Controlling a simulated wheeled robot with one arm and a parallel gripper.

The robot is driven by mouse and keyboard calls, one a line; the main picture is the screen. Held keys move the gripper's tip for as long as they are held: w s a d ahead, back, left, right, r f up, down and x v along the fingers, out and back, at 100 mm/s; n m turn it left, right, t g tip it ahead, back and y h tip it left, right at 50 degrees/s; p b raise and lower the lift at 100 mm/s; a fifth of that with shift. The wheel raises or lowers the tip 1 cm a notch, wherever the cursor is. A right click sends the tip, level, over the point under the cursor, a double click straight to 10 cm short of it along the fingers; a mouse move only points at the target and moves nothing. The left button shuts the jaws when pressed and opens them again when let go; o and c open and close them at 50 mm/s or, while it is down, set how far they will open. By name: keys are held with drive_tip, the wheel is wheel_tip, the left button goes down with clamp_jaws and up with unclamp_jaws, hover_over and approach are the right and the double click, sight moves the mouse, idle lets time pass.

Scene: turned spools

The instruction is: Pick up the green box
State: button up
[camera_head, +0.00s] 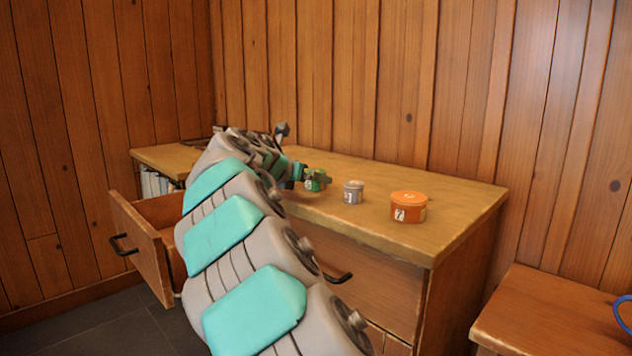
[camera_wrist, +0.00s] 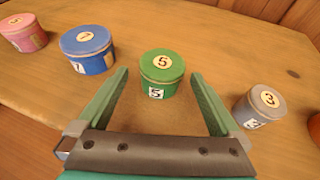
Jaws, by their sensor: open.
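The green box (camera_wrist: 162,72) is a round lidded tin marked 5 on its lid and side. It stands upright on the wooden cabinet top in the wrist view. My gripper (camera_wrist: 160,82) is open, with one green finger to the left of the tin and one to the right. The tin is at the fingertips, with a gap visible on both sides. In the head view the green box (camera_head: 316,181) shows partly behind my gripper (camera_head: 314,176) at the end of my arm.
A blue tin (camera_wrist: 87,50) stands close left of my left finger, with a pink tin (camera_wrist: 23,33) farther left. A grey tin (camera_wrist: 261,106) stands right of the right finger. An orange tin (camera_head: 408,207) is farther right. An open drawer (camera_head: 146,245) juts from the cabinet (camera_head: 440,240).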

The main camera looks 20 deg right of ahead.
drive_tip(key=x, duration=0.3)
drive_tip(key=shift+d+f, duration=0.1)
drive_tip(key=c, duration=1.4)
drive_tip(key=shift+o, duration=0.2)
